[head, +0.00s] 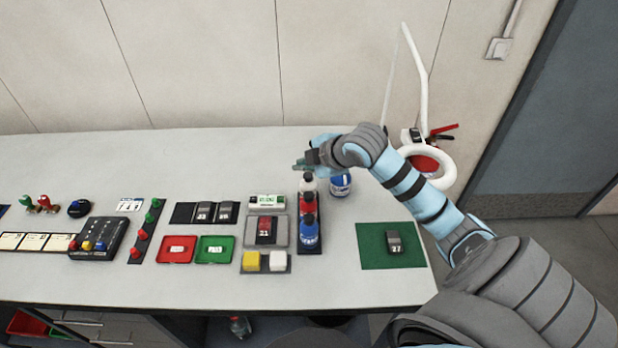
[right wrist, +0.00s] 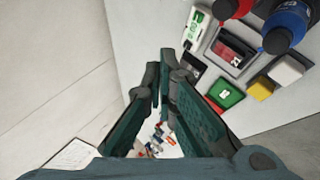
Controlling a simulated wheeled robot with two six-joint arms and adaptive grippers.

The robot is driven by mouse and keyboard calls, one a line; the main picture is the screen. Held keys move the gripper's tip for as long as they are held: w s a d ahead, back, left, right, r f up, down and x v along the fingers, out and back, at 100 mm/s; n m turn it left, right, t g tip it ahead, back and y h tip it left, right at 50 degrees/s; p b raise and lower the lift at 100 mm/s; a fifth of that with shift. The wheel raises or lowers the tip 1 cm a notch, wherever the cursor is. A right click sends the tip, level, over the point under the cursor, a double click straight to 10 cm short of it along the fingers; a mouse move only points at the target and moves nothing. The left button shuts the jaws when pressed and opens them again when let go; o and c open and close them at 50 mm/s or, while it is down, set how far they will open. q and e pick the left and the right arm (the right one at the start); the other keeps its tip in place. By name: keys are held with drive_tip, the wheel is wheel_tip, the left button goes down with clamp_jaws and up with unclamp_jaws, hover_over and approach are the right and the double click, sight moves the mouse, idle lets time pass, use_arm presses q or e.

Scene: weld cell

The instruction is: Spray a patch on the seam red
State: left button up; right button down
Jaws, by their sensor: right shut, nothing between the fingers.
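A dark rack (head: 318,216) on the bench holds a row of spray bottles: a white-topped one (head: 308,183), a red one (head: 307,204) and a blue one (head: 309,237). The red bottle (right wrist: 232,8) and the blue bottle (right wrist: 287,25) also show at the top of the right wrist view. My right gripper (head: 302,165) is shut and empty, just behind and above the white-topped bottle. In the right wrist view its fingers (right wrist: 160,85) hold nothing. I cannot make out the seam. My left gripper is not in view.
A blue-labelled container (head: 340,186) stands right of the rack. A grey tray (head: 254,236) with a block marked 21 lies left of it. A green mat (head: 373,258) bears a block (head: 394,243) marked 27. Red (head: 165,256) and green (head: 228,257) trays lie farther left. The bench front is clear.

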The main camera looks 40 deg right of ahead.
drive_tip(key=f, duration=0.1)
drive_tip(key=b, duration=0.5)
hover_over(309, 196)
drive_tip(key=a, duration=0.1)
drive_tip(key=f, duration=0.6)
drive_tip(key=shift+s+a+f, duration=0.1)
drive_tip(key=shift+s+a, duration=0.05)
drive_tip(key=shift+a, duration=0.05)
drive_tip(key=shift+f+b, duration=0.5)
drive_tip(key=shift+f, duration=0.3)
drive_tip(key=shift+f, duration=0.35)
